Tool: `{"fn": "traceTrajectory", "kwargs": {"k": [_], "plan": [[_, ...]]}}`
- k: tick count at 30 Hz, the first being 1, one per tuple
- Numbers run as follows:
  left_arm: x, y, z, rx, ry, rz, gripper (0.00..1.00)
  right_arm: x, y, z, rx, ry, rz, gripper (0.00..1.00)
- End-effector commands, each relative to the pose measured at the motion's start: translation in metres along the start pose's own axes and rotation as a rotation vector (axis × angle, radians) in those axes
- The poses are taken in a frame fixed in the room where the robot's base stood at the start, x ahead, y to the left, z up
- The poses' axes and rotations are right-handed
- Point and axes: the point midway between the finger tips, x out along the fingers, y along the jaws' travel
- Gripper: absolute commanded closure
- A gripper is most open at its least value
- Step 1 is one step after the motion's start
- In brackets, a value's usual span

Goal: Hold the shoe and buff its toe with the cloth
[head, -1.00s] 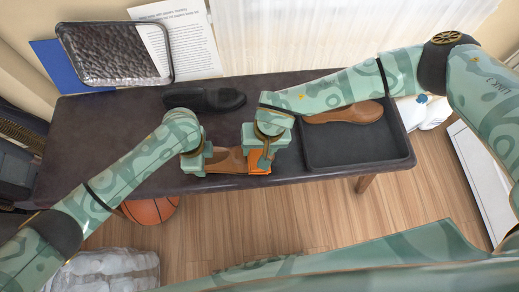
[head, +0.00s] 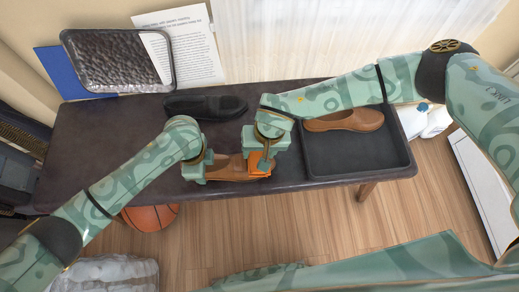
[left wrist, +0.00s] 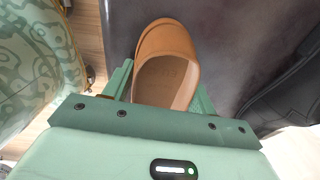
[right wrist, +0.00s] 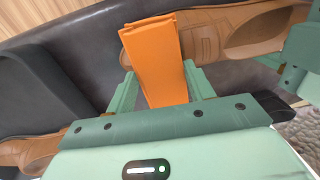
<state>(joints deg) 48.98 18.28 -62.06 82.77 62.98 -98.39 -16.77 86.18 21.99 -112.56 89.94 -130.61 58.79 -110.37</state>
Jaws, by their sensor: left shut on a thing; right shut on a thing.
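A brown shoe (head: 228,168) lies near the bench's front edge, its toe toward the right. My left gripper (head: 200,170) is shut on its heel end; the left wrist view shows the fingers on both sides of the shoe's opening (left wrist: 165,78). My right gripper (head: 264,160) is shut on a folded orange cloth (head: 259,172), which also shows between the fingers in the right wrist view (right wrist: 155,58). The cloth is at the shoe's toe; the gripper hides part of the toe, and I cannot tell whether they touch.
A dark tray (head: 355,166) on the bench's right holds another brown shoe (head: 345,119). A black shoe (head: 205,106) lies behind my grippers. The bench (head: 105,140) is clear at left. A basketball (head: 150,216) lies on the floor below its front edge.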

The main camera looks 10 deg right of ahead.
Motion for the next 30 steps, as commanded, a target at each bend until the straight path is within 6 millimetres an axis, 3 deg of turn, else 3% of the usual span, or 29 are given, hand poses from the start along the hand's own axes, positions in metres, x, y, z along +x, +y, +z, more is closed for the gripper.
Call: {"fn": "traceTrajectory", "kwargs": {"k": [6, 30], "plan": [[0.000, 0.000, -0.001, 0.000, 0.001, -0.001, 0.74, -0.001, 0.001, 0.012, 0.000, -0.003, 0.002, 0.69], [0.000, 0.000, 0.000, 0.000, 0.001, -0.001, 0.74, 0.001, 0.001, 0.028, 0.000, -0.006, 0.002, 0.69]]}}
